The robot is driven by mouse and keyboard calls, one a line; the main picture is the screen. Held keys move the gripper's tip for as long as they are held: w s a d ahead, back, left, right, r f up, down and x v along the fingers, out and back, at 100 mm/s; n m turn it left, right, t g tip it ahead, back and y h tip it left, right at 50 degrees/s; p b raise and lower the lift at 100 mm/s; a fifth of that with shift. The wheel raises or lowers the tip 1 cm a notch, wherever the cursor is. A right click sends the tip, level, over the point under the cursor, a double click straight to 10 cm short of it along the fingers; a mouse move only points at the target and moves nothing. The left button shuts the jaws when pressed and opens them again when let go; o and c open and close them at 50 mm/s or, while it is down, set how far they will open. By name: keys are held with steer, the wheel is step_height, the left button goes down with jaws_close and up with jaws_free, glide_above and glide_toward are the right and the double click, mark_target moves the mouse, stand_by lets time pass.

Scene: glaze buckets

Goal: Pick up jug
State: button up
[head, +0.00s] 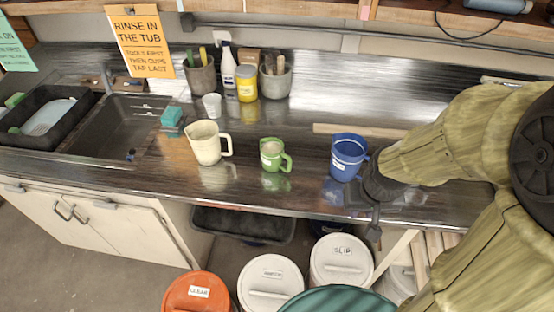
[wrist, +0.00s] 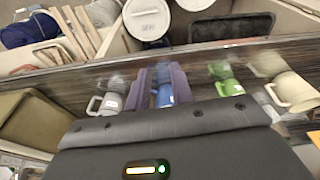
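Three jugs stand upright in a row on the dark counter (head: 110,172): a cream jug (head: 206,144), a smaller green jug (head: 272,156) and a blue jug (head: 347,158). My gripper (head: 362,196) is low beside the blue jug, at its right and near side, in the head view. In the wrist view my gripper (wrist: 160,78) has its purple fingers apart, with part of the blue jug (wrist: 164,96) showing between them. I cannot tell whether they touch it. A grey jug or mug (wrist: 109,97) stands beyond one finger; my arm hides it in the head view.
A sink (head: 118,125) and black dish rack (head: 45,115) are at the left. A white cup (head: 212,106), bottles and tool pots (head: 275,80) stand behind the jugs. A wooden strip (head: 350,130) lies behind the blue jug. Lidded buckets (head: 270,282) stand below the counter's front edge.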

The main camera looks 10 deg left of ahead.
steer(key=w+a+f+n+h+b, duration=0.2)
steer(key=f+n+h+b, duration=0.3)
steer(key=f+n, duration=0.3)
steer(key=w+a+f+n+h+b, duration=0.1)
steer(key=w+f+n+h+b, duration=0.3)
steer(key=f+n, duration=0.35)
steer(key=w+a+n+t+y+b, duration=0.1)
steer(key=w+a+n+t+b, duration=0.1)
steer(key=a+n+t, duration=0.2)
steer(key=w+a+f+n+t+b, duration=0.1)
steer(key=w+a+n+t+b, duration=0.1)
steer(key=a+n+t, duration=0.3)
steer(key=w+a+f+n+t+y+b, duration=0.1)
steer(key=a+n+t+b, duration=0.3)
steer(key=a, duration=0.7)
steer(key=shift+w+a+n+t+y, duration=0.35)
steer(key=shift+w+n+t, duration=0.4)
steer(key=shift+n, duration=0.2)
steer(key=p, duration=0.1)
glide_toward(277, 159)
steer(key=w+d, duration=0.1)
steer(key=d, duration=0.1)
steer(key=w+d, duration=0.2)
steer(key=w+d+f, duration=0.1)
steer(key=w+d, duration=0.1)
steer(key=shift+w+d, duration=0.2)
steer(key=shift+d, duration=0.05)
